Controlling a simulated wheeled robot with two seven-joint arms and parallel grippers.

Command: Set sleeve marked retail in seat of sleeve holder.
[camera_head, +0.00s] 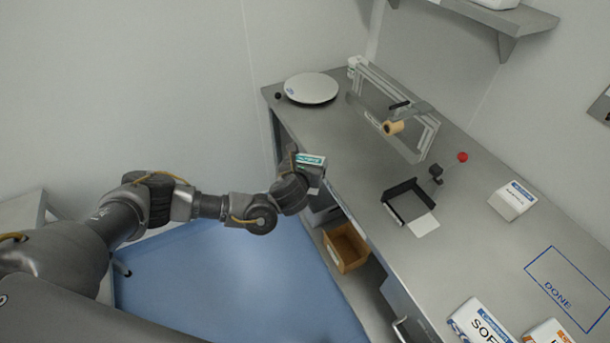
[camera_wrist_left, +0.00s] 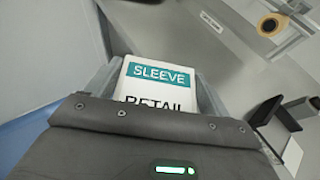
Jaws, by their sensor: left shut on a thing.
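My left gripper (camera_head: 312,174) is shut on a white sleeve (camera_head: 311,160) with a teal band, held over the left edge of the bench. In the left wrist view the sleeve (camera_wrist_left: 160,86) reads SLEEVE on the band and RETAIL below it, partly cut off by the gripper body. A black angular frame with a pale plate (camera_head: 408,203) lies on the bench to the right of the gripper, apart from it; it looks like the sleeve holder, but no readable label confirms this. It also shows at the right of the left wrist view (camera_wrist_left: 266,111). My right gripper is not in view.
A metal frame with a tan roll (camera_head: 393,127) stands farther back on the bench. A round pale plate (camera_head: 311,88) is at the far left. A white box (camera_head: 513,201), more labelled boxes (camera_head: 479,322) and a blue DONE outline (camera_head: 560,290) are right. An orange-brown bin (camera_head: 345,247) sits below.

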